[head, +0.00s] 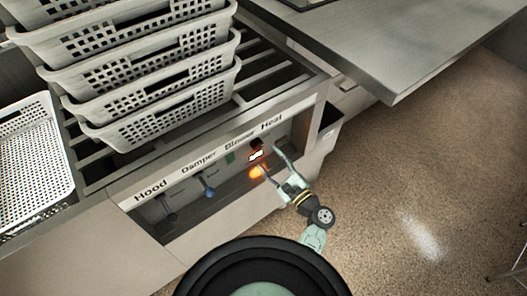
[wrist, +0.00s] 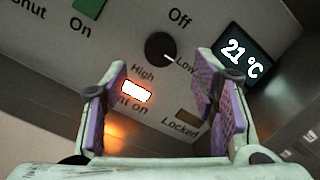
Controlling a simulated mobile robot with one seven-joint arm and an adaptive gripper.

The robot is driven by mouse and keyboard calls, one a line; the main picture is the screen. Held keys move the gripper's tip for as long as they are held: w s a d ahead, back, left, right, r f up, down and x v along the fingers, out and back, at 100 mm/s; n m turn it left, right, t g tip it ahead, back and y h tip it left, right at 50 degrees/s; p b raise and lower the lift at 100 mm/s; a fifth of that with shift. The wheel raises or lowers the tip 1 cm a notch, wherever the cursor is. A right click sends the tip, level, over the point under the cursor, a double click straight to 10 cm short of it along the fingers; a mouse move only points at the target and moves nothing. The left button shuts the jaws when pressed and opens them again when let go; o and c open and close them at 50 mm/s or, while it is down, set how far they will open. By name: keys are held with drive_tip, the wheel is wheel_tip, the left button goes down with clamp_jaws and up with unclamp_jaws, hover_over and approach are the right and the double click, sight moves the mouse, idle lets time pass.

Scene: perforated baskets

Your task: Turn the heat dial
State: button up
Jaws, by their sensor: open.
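The heat dial (wrist: 159,48) is a round black knob with a white pointer line on the grey control panel. In the wrist view the pointer aims right and down, near the word Low. Off is printed above it and High below left. My gripper (wrist: 168,100) is open, its purple-padded fingers apart, with the dial beyond and between the tips; I see no contact. In the head view my gripper (head: 269,160) is at the Heat end of the panel, and the dial is hard to make out there.
A blue damper knob (head: 208,190) is to the left. Stacked white baskets (head: 165,115) stand above the panel.

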drive_tip(key=v, duration=0.6)
drive_tip(key=shift+s+d, duration=0.15)
drive_tip(key=shift+s, duration=0.1)
